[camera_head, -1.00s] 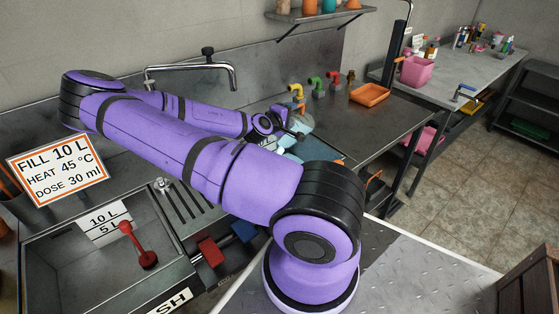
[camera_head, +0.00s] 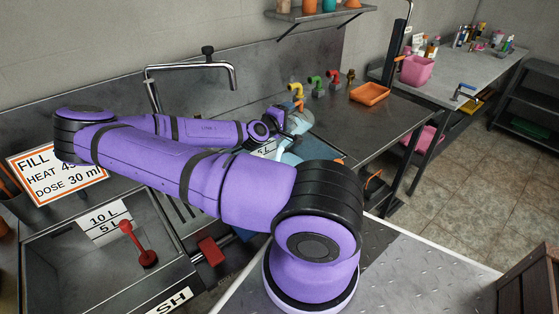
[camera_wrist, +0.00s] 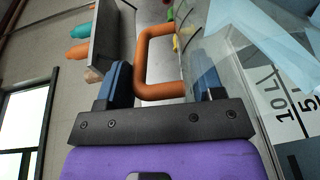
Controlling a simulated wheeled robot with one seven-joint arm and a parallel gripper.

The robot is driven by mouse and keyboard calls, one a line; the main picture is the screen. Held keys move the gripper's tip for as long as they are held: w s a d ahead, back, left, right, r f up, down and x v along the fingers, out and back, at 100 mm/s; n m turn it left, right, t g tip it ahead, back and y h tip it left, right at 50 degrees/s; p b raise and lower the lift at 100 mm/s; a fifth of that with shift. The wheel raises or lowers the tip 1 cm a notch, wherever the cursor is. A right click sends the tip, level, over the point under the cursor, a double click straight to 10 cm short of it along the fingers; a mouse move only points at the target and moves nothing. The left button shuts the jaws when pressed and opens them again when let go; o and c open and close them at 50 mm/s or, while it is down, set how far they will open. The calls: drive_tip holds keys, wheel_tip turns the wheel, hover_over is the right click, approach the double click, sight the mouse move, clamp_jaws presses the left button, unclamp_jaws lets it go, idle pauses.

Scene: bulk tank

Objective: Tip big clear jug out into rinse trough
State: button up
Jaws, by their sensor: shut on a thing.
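My gripper (camera_wrist: 160,85) has blue fingers on either side of the orange handle (camera_wrist: 155,45) of the big clear jug (camera_wrist: 222,60) in the wrist view. It is shut on that handle. The jug's clear wall rises at the right, with pale-blue see-through shapes beside it; I cannot tell whether these are water. In the head view the jug (camera_head: 301,118) shows only in part beyond my gripper (camera_head: 276,122), above the right basin area. My arm hides most of that basin, so the rinse trough and the jug's exact tilt are unclear.
A tap (camera_head: 190,67) stands behind my arm. Coloured valves (camera_head: 315,86) and an orange tray (camera_head: 370,93) are on the counter behind. A pink bucket (camera_head: 416,70) stands farther right.

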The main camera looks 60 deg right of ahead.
drive_tip(key=shift+a+r, duration=0.1)
drive_tip(key=shift+a, duration=0.1)
drive_tip(key=shift+d+f+y, duration=0.25)
drive_tip(key=shift+d+y, duration=0.45)
drive_tip(key=shift+d, duration=0.35)
drive_tip(key=shift+d+r+y, duration=0.6)
drive_tip(key=shift+d+r, duration=0.2)
drive_tip(key=shift+d, duration=0.4)
